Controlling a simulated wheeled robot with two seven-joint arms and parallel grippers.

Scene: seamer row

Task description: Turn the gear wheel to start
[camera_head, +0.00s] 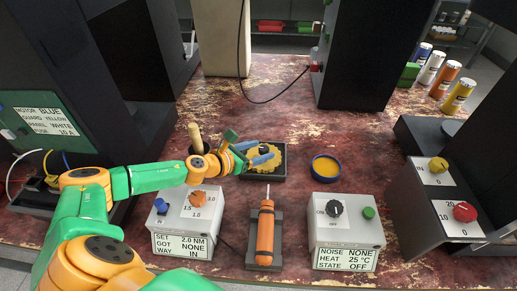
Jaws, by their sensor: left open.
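The gear wheel (279,164) is yellow and toothed, with a dark centre, and lies in a black square holder (264,177) in the middle of the bench. My left gripper (268,155) reaches in from the left, and its blue fingers are over the wheel's left and middle part. The fingers are open, with a gap between them. They hide part of the wheel, and I cannot tell whether they touch it. My right gripper is not in view.
A wooden handle (195,138) rises behind my left wrist. A yellow-and-blue round dish (326,168) sits right of the wheel. Several cans (445,79) stand at back right.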

